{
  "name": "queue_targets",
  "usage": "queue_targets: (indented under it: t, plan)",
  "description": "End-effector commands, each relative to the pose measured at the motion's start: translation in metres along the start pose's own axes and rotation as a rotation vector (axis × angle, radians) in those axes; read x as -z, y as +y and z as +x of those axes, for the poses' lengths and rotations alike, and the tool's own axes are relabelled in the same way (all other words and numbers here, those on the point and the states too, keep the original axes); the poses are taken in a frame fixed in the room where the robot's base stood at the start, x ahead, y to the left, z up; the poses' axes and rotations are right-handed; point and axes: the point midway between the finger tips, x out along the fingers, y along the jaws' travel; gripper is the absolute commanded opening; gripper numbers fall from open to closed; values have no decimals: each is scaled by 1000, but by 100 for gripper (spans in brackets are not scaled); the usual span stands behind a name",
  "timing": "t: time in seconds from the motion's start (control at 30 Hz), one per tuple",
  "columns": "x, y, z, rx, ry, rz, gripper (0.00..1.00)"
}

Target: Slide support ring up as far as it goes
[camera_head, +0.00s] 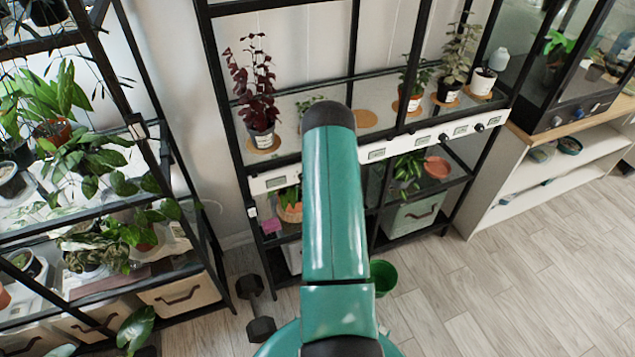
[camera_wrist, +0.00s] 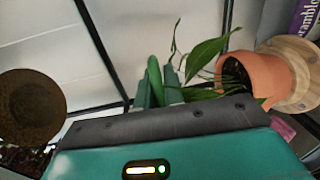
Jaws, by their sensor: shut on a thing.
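In the wrist view my gripper (camera_wrist: 158,88) points at a potted plant. A rounded green piece (camera_wrist: 154,80) shows between its teal fingers, and the gripper is shut on it. The piece looks like part of the support ring, but no whole ring is seen. The plant's long green leaves (camera_wrist: 205,50) hang just right of the fingers. Its terracotta pot (camera_wrist: 262,78) appears tilted in this view and stands on a round wooden base (camera_wrist: 298,75). In the head view my arm hides the gripper; an orange pot (camera_head: 290,212) shows on the lower shelf left of it.
A brown round disc (camera_wrist: 32,108) is at the left in the wrist view. A pink item (camera_head: 272,226) lies near the orange pot. Potted plants, such as a dark red one (camera_head: 255,95), line the upper shelf. A green bucket (camera_head: 383,277) stands on the floor; floor at right is clear.

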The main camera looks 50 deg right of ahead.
Motion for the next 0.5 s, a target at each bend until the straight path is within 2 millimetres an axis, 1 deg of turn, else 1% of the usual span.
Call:
queue_targets:
  t: [0.03,0.1,0.37,0.4,0.47,0.5]
  plan:
    - [0,4,0,-2,1,-1,0]
    - [0,6,0,-2,0,0,0]
    - [0,6,0,-2,0,1,0]
    - [0,6,0,-2,0,1,18]
    - [0,5,0,-2,0,1,30]
    - [0,5,0,-2,0,1,32]
